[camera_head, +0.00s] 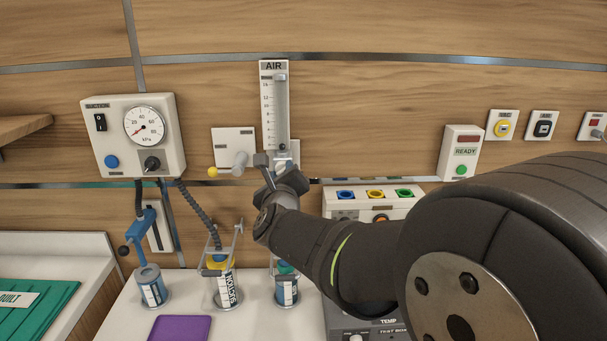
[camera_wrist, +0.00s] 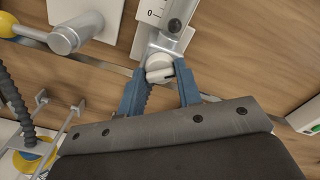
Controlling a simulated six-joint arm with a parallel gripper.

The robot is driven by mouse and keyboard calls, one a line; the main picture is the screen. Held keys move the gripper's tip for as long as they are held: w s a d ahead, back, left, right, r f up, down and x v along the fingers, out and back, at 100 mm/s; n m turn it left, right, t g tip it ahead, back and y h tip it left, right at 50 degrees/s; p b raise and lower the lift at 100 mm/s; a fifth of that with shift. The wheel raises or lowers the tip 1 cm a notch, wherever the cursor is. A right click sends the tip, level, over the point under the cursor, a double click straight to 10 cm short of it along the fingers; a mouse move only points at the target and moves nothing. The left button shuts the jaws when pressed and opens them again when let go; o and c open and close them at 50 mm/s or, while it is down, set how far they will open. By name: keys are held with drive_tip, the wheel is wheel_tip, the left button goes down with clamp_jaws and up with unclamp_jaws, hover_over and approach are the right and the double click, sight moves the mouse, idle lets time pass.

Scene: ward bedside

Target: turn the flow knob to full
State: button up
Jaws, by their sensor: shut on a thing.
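The flowmeter (camera_head: 274,105), a white upright scale marked AIR, is fixed to the wood wall in the head view. Its lower end with the 0 mark shows in the wrist view (camera_wrist: 152,12). The flow knob (camera_wrist: 159,70) is a pale round knob below a metal body. My gripper (camera_wrist: 160,76) has its two blue-grey fingers on either side of the knob and is shut on it. In the head view my gripper (camera_head: 276,163) covers the knob. I cannot read any flow level in the scale.
A lever with a yellow ball (camera_head: 213,172) juts from a wall plate just left of the flowmeter. The suction unit (camera_head: 133,135) hangs further left. Several jars (camera_head: 221,287) stand below. A box with coloured sockets (camera_head: 372,203) is close on the right.

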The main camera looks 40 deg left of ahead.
drive_tip(key=m, duration=1.2)
idle(0.5)
drive_tip(key=o, duration=1)
drive_tip(key=shift+c, duration=0.2)
drive_tip(key=shift+d, duration=0.1)
drive_tip(key=v, duration=1.7)
drive_tip(key=shift+s+d+r, duration=0.1)
drive_tip(key=shift+s+r, duration=0.05)
